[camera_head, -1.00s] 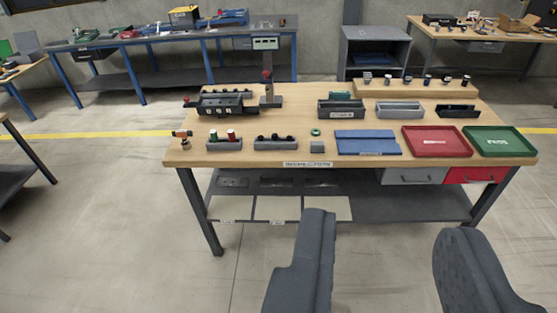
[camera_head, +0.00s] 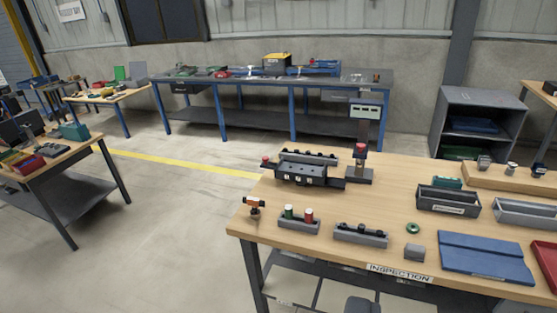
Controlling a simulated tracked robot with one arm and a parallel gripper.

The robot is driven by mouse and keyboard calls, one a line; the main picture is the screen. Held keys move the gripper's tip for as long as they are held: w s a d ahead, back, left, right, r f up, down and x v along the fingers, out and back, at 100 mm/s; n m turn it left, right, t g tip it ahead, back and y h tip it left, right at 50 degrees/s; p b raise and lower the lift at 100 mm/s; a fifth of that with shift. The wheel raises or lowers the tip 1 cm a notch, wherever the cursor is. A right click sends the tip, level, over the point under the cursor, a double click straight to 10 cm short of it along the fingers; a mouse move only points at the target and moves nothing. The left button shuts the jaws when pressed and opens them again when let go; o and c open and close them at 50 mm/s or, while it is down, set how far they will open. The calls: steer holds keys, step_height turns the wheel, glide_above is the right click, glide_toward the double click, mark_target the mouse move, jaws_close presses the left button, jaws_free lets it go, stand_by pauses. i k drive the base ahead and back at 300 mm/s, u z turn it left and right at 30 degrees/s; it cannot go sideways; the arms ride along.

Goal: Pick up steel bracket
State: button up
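I cannot make out for certain a steel bracket in this view. A small plain grey block (camera_head: 414,252) sits near the front edge of the inspection table (camera_head: 300,239), but its shape is too small to name. One dark, rounded fingertip of my gripper (camera_head: 362,305) shows at the bottom edge, low in front of the table. The other finger is out of the frame, so the opening between them is hidden. Nothing shows held at the visible tip.
The table bears a black fixture (camera_head: 302,174), a gauge stand (camera_head: 360,165), grey bins (camera_head: 448,201) and a blue tray (camera_head: 486,255). A long blue-legged bench (camera_head: 225,84) stands behind. Another table (camera_head: 65,170) is at left. Open floor (camera_head: 165,235) lies between.

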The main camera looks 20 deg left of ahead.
mark_target(281, 165)
steer(key=u, duration=0.3)
steer(key=i, duration=2.65)
steer(key=z, duration=0.35)
